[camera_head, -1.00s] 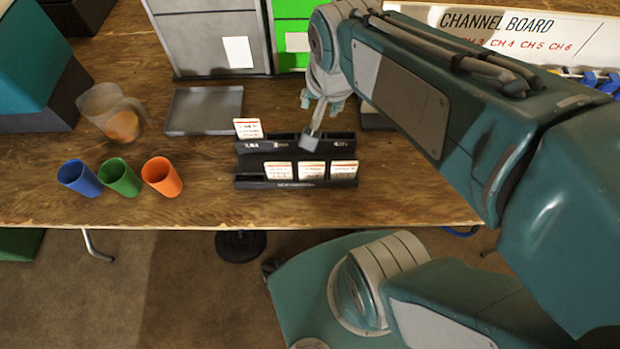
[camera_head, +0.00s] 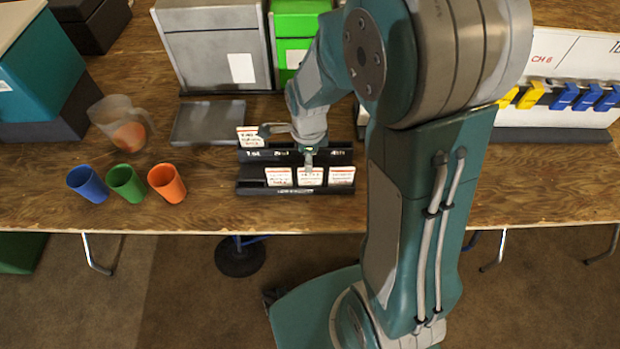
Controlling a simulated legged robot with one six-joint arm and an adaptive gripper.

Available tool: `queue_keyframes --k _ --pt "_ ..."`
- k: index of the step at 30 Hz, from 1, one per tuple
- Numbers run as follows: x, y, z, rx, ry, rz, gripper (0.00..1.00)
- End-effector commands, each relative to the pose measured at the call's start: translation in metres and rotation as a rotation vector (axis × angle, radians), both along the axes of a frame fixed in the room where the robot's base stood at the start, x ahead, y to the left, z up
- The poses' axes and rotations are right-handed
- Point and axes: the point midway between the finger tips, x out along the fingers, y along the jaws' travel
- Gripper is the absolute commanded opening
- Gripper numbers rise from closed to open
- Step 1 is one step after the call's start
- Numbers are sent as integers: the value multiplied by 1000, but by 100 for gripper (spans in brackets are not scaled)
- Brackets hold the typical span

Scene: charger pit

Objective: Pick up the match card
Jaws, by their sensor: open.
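A black two-row card rack stands near the table's front edge. Its upper row (camera_head: 340,157) has numbered slots, with one white and orange card (camera_head: 247,136) in the far left slot. Its lower row (camera_head: 295,189) holds a left card (camera_head: 278,177), a middle card (camera_head: 311,177) and a right card (camera_head: 341,176). The print is too small to tell which is the match card. My gripper (camera_head: 286,147) is open and empty over the upper row. One finger is beside the upper card, the other just above the middle lower card; I cannot tell whether either touches.
Blue (camera_head: 88,184), green (camera_head: 127,183) and orange (camera_head: 167,183) cups and a clear jug (camera_head: 122,125) stand left of the rack. A grey tray (camera_head: 207,123) lies behind. A channel board (camera_head: 570,75) with colored clips stands right. Bare wood lies in front.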

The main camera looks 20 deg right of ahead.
Motion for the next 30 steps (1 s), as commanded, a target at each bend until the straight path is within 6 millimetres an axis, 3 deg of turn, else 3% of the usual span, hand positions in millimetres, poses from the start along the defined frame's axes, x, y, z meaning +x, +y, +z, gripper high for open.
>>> queue_keyframes --k 16,26,29,30 --pt "0 -4 -66 0 2 1 51" --pt "1 -4 -73 -1 -2 2 51" --pt "1 -4 -73 -1 -2 2 7" --pt "1 -4 -73 -1 -2 2 0"
